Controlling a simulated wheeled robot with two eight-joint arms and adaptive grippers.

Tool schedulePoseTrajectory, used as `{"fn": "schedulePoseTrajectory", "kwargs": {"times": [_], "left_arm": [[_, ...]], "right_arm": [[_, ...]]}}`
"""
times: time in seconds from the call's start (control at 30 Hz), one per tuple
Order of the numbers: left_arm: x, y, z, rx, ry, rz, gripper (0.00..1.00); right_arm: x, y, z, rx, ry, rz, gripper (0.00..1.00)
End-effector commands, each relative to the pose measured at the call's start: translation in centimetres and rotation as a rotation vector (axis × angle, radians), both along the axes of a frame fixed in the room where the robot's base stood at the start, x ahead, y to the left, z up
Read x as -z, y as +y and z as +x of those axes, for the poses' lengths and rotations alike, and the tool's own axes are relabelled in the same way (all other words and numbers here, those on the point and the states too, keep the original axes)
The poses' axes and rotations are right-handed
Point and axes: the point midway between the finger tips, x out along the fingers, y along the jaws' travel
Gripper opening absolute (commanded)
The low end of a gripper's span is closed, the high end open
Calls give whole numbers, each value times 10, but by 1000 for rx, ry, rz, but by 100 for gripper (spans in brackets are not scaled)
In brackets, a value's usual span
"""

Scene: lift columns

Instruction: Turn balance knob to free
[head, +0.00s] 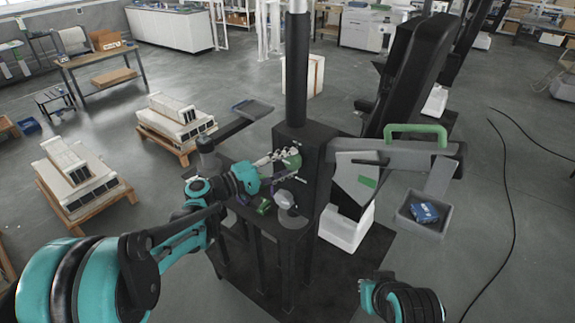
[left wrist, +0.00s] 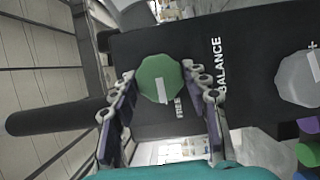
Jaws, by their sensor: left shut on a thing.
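The green balance knob (left wrist: 160,78) is on a black panel with the white words FREE and BALANCE beside it. A white pointer line on its face points down in the left wrist view. My left gripper (left wrist: 163,85) is shut on the knob, one finger on each side. In the head view my left gripper (head: 276,168) reaches the knob (head: 292,157) on the black housing of the column. My right arm shows only partly at the bottom right of the head view, and its gripper cannot be made out.
A grey knob (left wrist: 298,78) with a plus mark sits beside the green one. A grey tray (head: 413,226) with a blue box (head: 424,212) hangs at the right. Another tray (head: 252,108) is at the left. Pallets with boxes (head: 176,118) stand on the floor.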

Motion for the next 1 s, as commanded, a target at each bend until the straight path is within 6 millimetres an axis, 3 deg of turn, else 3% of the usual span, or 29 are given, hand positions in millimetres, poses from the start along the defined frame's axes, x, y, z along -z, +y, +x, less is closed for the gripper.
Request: {"fn": "schedulePoseTrajectory", "kwargs": {"times": [0.37, 0.4, 0.47, 0.5, 0.83, 1.0], "left_arm": [[0, 0, 0, -1, 4, -5, 17], [0, 0, 0, -1, 4, -5, 48], [0, 0, 0, -1, 3, -4, 64], [0, 0, 0, -1, 3, -4, 66], [0, 3, -2, -1, 2, -4, 66], [0, 23, -14, -3, 2, -4, 66]], "right_arm": [[0, 0, 0, 0, 0, 0, 0], [0, 0, 0, 0, 0, 0, 0], [0, 0, 0, 0, 0, 0, 0], [0, 0, 0, 0, 0, 0, 0], [0, 0, 0, 0, 0, 0, 0], [0, 0, 0, 0, 0, 0, 0]]}}
